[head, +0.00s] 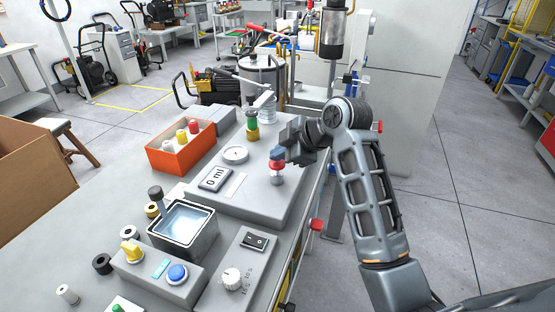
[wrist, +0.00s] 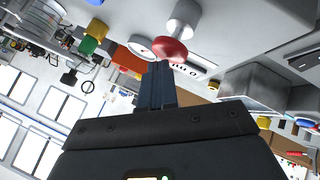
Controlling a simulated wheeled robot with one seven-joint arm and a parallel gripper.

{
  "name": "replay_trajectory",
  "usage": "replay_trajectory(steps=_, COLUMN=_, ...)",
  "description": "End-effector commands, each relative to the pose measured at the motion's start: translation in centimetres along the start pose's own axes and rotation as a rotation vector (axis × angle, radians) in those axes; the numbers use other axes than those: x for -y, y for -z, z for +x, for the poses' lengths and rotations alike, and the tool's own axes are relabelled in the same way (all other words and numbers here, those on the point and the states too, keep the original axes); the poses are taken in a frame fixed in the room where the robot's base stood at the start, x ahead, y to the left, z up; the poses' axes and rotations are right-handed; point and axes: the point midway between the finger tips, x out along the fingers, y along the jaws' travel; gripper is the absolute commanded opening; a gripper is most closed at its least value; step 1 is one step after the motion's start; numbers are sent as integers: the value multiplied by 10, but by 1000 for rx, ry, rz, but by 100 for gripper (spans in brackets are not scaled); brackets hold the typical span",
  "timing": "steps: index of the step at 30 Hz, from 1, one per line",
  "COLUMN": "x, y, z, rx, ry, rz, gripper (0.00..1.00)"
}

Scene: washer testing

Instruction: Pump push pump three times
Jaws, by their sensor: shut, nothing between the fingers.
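The pump is a grey post with a red knob (head: 277,164) on the front right of the grey bench unit (head: 262,205). Its red knob also shows in the wrist view (wrist: 172,50), with the pale post beyond it. My gripper (head: 278,153) is shut and empty, with its fingertips just above the red knob. In the wrist view the closed fingers (wrist: 158,70) appear at the knob's edge. I cannot tell whether they touch it. The display (head: 215,179) beside the pump reads 0 ml.
A round gauge (head: 236,154) and a green and yellow valve (head: 252,127) stand behind the pump. An orange bin (head: 181,148) with several bottles is at the left. An open metal basin (head: 187,222) and control boxes are in front. A red lever (head: 316,225) projects from the bench's right edge.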

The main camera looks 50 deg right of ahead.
Motion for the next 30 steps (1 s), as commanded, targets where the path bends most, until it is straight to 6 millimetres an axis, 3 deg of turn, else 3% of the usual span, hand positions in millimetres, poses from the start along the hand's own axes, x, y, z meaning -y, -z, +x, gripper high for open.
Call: replay_trajectory(steps=30, x=5, y=-5, z=6, rx=2, ry=3, rz=1, gripper=0)
